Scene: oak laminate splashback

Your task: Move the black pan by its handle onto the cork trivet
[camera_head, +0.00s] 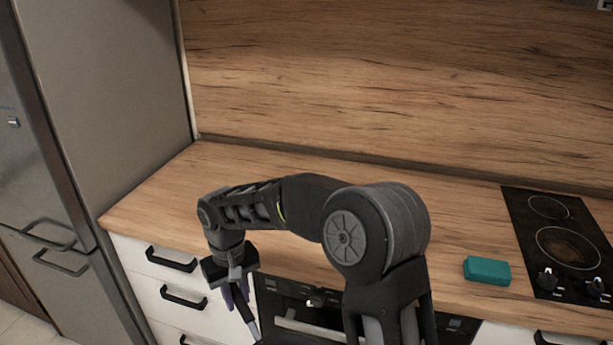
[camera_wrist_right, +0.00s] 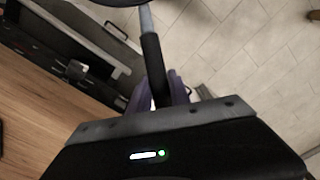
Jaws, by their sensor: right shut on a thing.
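My right gripper (camera_head: 237,294) hangs in front of the counter's front edge, and its purple fingers also show in the right wrist view (camera_wrist_right: 157,92). It is shut on the dark handle (camera_wrist_right: 152,68) of the black pan. The handle runs away from the fingers to a grey metal neck and the pan (camera_wrist_right: 118,2), of which only a dark edge shows at the top of the wrist view. In the head view the handle (camera_head: 246,318) slants down from the gripper, and most of the pan is out of frame. I see no cork trivet. My left gripper is not in view.
The wooden counter (camera_head: 160,205) is bare at left. A teal block (camera_head: 487,270) lies left of the black hob (camera_head: 530,228). An oven (camera_head: 290,292) and white drawers (camera_head: 150,285) are below the counter. A steel fridge (camera_head: 100,100) stands at left.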

